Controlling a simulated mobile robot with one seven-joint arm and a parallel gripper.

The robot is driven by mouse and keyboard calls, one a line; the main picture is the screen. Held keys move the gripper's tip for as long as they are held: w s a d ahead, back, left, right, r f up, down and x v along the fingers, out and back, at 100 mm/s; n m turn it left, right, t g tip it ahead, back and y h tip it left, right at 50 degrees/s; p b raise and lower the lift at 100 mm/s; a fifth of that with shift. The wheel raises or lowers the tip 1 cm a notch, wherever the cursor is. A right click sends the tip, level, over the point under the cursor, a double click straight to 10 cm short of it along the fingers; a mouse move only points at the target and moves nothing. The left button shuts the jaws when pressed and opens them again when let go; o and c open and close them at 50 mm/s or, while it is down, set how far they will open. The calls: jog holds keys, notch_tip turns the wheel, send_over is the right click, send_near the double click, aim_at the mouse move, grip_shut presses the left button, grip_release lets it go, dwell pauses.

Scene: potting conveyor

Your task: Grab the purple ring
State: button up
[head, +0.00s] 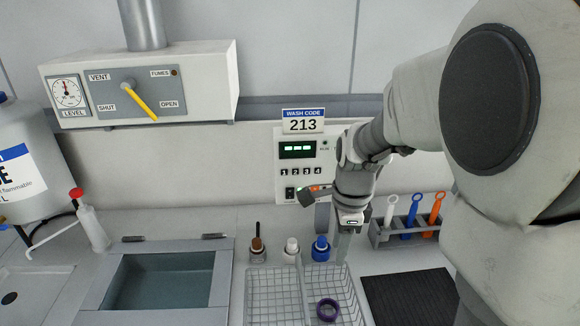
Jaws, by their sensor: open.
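The purple ring (327,310) lies in the right compartment of a wire basket (285,268) at the bottom centre of the head view. My gripper (341,243) is behind and above the ring, near the basket's far right corner. It is apart from the ring and open, with nothing seen in it. My arm comes in from the right, and the wrist partly hides the gripper's fingers.
Brown-capped (257,251), white-capped (291,252) and blue (320,250) bottles stand behind the basket. A rack (380,237) of coloured tools and a dark mat (410,298) are to the right. A sink (160,282) is left. A control panel (290,160) is on the wall.

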jog(key=w+f+m, duration=0.1)
jog(key=f+m, duration=0.1)
jog(key=b, duration=0.1)
send_over(330, 300)
jog(key=shift+m+g, duration=0.3)
jog(key=shift+m, duration=0.1)
jog(key=f, duration=1.2)
jog(key=shift+w+d+f, duration=0.2)
jog(key=shift+f, duration=0.05)
jog(key=f, duration=0.5)
jog(key=shift+s+a+b, duration=0.15)
jog(key=shift+s+b, duration=0.05)
jog(key=shift+b, duration=0.15)
grip_shut()
